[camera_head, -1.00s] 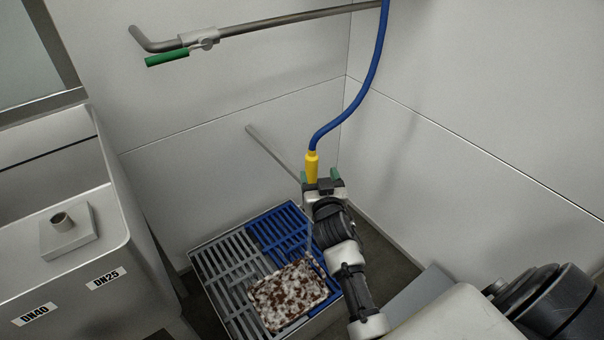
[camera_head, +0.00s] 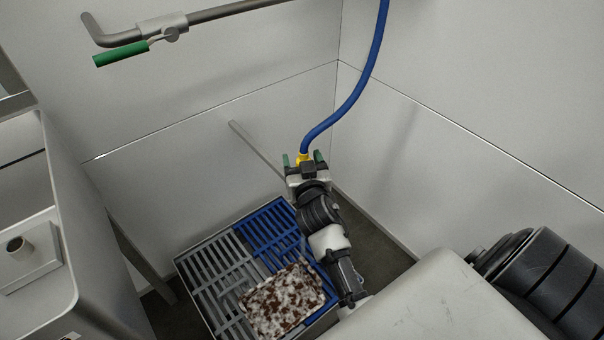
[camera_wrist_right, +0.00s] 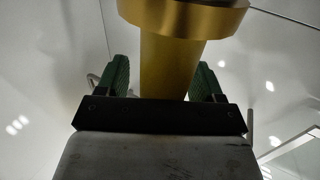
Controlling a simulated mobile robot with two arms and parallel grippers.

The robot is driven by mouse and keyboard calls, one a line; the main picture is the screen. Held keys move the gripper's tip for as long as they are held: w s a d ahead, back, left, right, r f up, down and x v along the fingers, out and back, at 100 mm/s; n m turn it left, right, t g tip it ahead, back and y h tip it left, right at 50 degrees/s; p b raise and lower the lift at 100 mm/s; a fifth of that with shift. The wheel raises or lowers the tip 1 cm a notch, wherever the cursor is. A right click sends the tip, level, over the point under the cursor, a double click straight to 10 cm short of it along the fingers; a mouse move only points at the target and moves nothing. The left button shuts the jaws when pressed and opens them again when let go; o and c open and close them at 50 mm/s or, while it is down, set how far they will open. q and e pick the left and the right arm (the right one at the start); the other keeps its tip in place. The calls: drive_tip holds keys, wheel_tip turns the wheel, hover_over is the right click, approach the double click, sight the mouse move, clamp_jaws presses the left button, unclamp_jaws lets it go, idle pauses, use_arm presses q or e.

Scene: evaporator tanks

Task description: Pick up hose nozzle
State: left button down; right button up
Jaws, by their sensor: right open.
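The yellow hose nozzle (camera_head: 302,158) hangs at the lower end of the blue hose (camera_head: 352,95). Most of it is hidden behind my right gripper (camera_head: 304,160) in the head view. My right gripper's green fingers stand on either side of the nozzle and are open. In the right wrist view the brassy yellow nozzle (camera_wrist_right: 172,62) stands between the two green fingers, with its wider collar nearer the top edge. A gap shows beside the nozzle at each finger. My left gripper is not in view.
A grated basin (camera_head: 205,285) with grey and blue slats stands below, with a brown-and-white speckled block (camera_head: 283,300) on it. A metal pipe with a green-handled valve (camera_head: 121,54) runs along the back wall. A steel tank (camera_head: 75,225) is at left. Walls close the corner behind the hose.

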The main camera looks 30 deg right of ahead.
drive_tip(key=shift+s+a+r, duration=0.1)
drive_tip(key=shift+s, duration=0.1)
drive_tip(key=shift+c, duration=0.4)
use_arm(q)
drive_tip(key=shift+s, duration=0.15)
use_arm(e)
drive_tip(key=shift+w, duration=0.1)
clamp_jaws()
drive_tip(key=shift+r, duration=0.15)
